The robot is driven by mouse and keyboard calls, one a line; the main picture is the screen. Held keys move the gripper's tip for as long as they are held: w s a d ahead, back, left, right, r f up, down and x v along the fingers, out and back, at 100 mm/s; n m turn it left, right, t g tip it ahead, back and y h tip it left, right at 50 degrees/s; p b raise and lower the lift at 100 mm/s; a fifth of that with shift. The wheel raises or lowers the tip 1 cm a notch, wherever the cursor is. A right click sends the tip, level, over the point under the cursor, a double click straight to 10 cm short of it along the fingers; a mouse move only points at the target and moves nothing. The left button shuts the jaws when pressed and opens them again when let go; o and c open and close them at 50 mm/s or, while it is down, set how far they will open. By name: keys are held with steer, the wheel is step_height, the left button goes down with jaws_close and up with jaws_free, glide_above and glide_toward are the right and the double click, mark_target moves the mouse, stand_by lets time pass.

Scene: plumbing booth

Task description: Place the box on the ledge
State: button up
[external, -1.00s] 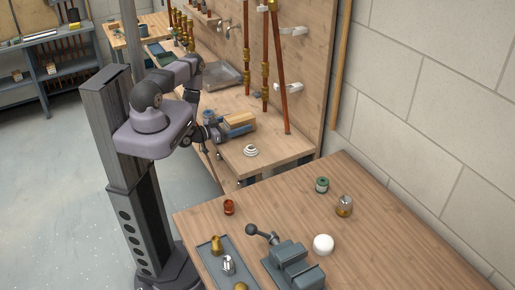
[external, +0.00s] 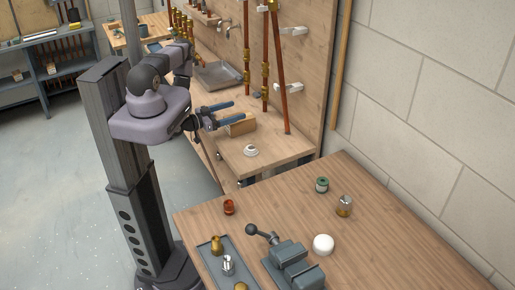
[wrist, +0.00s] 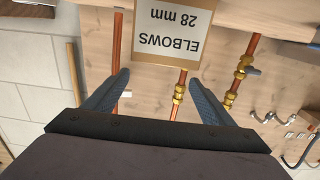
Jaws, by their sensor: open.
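The tan box (external: 242,127) is on the wooden bench beside the wall in the external view. In the wrist view the box (wrist: 166,72) is at the top centre, its white label reading "ELBOWS 28 mm" upside down. My gripper (external: 236,110) is open, its blue fingers apart, close to the box. In the wrist view the box face shows beyond and between the fingertips of my gripper (wrist: 158,75), with nothing clamped. A small wooden shelf (external: 203,18) with items is on the back panel; I cannot tell whether it is the ledge.
Upright copper pipes (external: 279,75) with brass fittings stand behind the box. A grey tray (external: 217,76) lies farther back on the bench, and a white ringed part (external: 250,151) in front. The near table holds a vise (external: 291,264) and small fittings.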

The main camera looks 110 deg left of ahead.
steer(key=shift+r, duration=0.3)
steer(key=shift+w, duration=0.1)
steer(key=shift+w, duration=0.3)
steer(key=w+m+h, duration=0.2)
steer(key=w, duration=0.1)
steer(key=w+d+f+m+g+h, duration=0.1)
steer(key=w+m+h, duration=0.1)
steer(key=w+h, duration=0.1)
steer(key=w+d+f+m+h, duration=0.1)
steer(key=w+m+h, duration=0.1)
steer(key=w, duration=0.3)
steer(key=shift+w+h, duration=0.25)
steer(key=shift+h, duration=0.15)
steer(key=w+d+r+m+g+h, duration=0.2)
steer(key=w+d+r+g, duration=0.1)
steer(key=w+d+g, duration=0.3)
steer(key=s+d+r+g+h, duration=0.1)
steer(key=s+d+r, duration=0.15)
steer(key=d, duration=0.45)
steer(key=s+d+r+g+h, duration=0.1)
steer(key=s+d+r+g, duration=0.1)
steer(key=d+r, duration=0.35)
steer(key=s+d+r+m+g+h, duration=0.1)
steer(key=s+d+r, duration=0.3)
steer(key=s+d, duration=0.5)
steer(key=d+g, duration=0.1)
steer(key=d, duration=0.2)
steer(key=shift+d+r+g, duration=0.15)
steer(key=shift+d+g, duration=0.25)
